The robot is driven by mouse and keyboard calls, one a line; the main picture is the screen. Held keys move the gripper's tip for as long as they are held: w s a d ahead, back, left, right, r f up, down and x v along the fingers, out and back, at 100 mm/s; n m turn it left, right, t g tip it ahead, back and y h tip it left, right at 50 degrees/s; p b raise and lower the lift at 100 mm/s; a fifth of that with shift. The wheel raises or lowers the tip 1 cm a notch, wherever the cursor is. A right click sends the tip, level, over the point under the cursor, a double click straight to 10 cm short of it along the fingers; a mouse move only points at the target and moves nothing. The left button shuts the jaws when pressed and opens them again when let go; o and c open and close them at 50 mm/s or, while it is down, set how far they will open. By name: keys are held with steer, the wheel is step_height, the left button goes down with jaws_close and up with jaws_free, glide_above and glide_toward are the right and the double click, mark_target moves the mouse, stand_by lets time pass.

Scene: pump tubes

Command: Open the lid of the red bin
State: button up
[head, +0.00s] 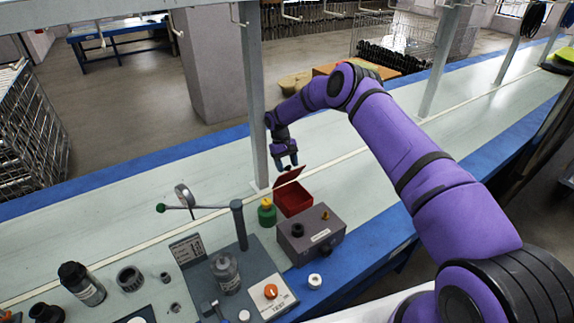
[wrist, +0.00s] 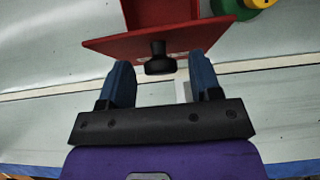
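The red bin (head: 296,200) stands on the bench, and its lid (head: 289,175) is raised and tilted at the back edge. In the wrist view the lid (wrist: 105,43) shows nearly edge-on, with a black knob (wrist: 160,64) on its outer side. My gripper (head: 288,164) is just behind and above the raised lid. In the wrist view my gripper (wrist: 161,70) is open, with one blue finger on each side of the knob and a gap on both sides. The bin's inside (wrist: 160,10) shows partly at the top of the wrist view.
A green bottle with a yellow top (head: 267,212) stands left of the bin. A grey box with a black knob (head: 311,234) is close in front. A grey post (head: 254,100) rises just left of my gripper. The bench behind the bin is mostly clear.

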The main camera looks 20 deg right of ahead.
steer(key=shift+r, duration=0.1)
steer(key=shift+r, duration=0.35)
steer(key=r, duration=0.1)
steer(key=s+r, duration=0.1)
steer(key=shift+r, duration=0.4)
steer(key=s+r, duration=0.1)
steer(key=s, duration=1.4)
steer(key=shift+r, duration=0.15)
steer(key=shift+d, duration=0.1)
